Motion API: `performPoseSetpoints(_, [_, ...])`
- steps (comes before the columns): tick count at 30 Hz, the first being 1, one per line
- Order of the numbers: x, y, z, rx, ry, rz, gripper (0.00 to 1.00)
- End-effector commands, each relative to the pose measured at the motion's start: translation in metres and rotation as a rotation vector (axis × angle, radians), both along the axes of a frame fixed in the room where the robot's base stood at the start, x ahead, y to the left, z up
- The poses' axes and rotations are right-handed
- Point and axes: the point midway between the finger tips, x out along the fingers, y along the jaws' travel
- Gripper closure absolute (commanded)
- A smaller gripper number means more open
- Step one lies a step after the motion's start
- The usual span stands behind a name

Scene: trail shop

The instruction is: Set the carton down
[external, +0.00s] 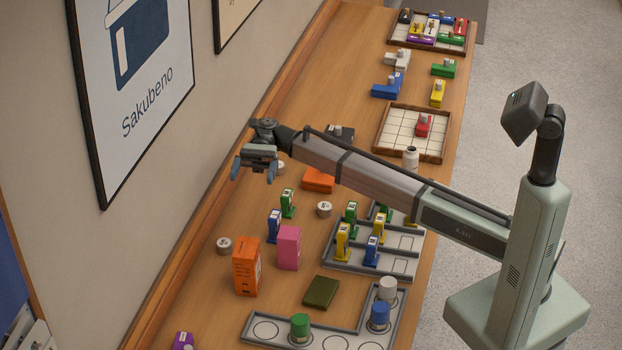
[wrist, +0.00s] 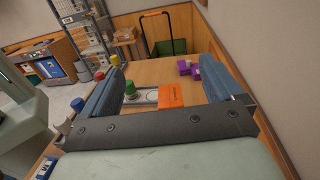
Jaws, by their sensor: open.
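An orange carton (external: 247,266) stands upright on the wooden counter, left of a pink carton (external: 288,247). My gripper (external: 254,176) is open and empty, raised near the wall side of the counter, well apart from the orange carton. In the wrist view an orange block shape (wrist: 172,95), which looks like this carton, shows between the two blue fingers and beyond them. An orange box (external: 318,182) also lies flat on the counter, partly hidden by my arm.
A grey tray (external: 262,318) with round spots holds green, blue and white cylinders. A divided grey tray (external: 400,262) holds several small coloured dispensers. A dark green block (external: 321,291) and small white discs (external: 224,244) lie nearby. The wall runs along the counter's left side.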

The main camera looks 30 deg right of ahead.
Motion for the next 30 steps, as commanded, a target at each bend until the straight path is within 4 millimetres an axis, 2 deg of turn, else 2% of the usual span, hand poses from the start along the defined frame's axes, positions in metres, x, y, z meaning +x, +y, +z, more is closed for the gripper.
performPoseSetpoints(7, [0.000,0.000,-0.056,-0.002,0.001,-0.001,0.06])
performPoseSetpoints(12, [0.000,0.001,-0.102,-0.002,0.001,-0.001,0.06])
performPoseSetpoints(15, [0.000,0.001,-0.122,-0.001,0.000,-0.001,0.06])
performPoseSetpoints(18, [0.000,0.001,-0.133,0.000,-0.002,-0.002,0.06])
performPoseSetpoints(23, [-0.006,0.005,-0.137,0.000,-0.003,-0.001,0.06])
performPoseSetpoints(30, [-0.032,0.023,-0.136,0.000,-0.003,0.000,0.06])
